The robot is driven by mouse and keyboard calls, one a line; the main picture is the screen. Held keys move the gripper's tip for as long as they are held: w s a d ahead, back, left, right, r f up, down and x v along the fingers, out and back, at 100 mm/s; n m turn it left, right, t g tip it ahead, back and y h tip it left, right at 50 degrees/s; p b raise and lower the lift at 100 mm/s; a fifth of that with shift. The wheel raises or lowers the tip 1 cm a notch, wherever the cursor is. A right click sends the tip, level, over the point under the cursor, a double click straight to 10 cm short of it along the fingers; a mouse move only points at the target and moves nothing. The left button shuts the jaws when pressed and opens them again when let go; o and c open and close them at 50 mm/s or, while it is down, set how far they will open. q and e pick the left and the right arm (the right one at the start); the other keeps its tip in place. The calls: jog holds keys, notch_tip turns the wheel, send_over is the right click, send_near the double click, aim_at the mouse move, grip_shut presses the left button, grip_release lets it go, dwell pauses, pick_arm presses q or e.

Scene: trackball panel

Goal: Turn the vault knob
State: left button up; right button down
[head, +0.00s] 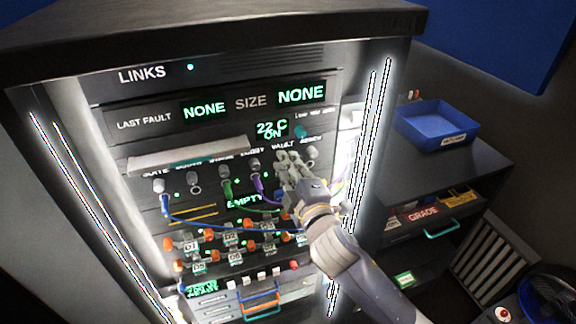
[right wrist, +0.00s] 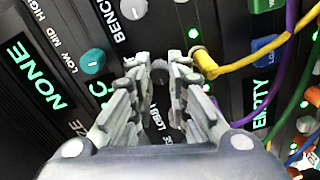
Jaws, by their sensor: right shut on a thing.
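The vault knob (right wrist: 160,72) is a small dark round knob between my right fingertips in the right wrist view. The fingers cover much of it, and in the head view they hide it just below the VAULT label (head: 283,146). My right gripper (head: 286,160) is shut on the knob at the panel face; it also shows in the right wrist view (right wrist: 160,75). Which way the knob points cannot be told. My left gripper is not in view.
A teal knob (right wrist: 93,62) and a yellow cable plug (right wrist: 205,60) sit close to my fingers. Purple (head: 262,190), green and blue cables hang across the panel. A blue tray (head: 437,125) stands on the cabinet to the right.

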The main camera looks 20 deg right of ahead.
dwell(0.4)
jog(key=c, duration=1.5)
grip_release()
jog(key=shift+d, duration=0.15)
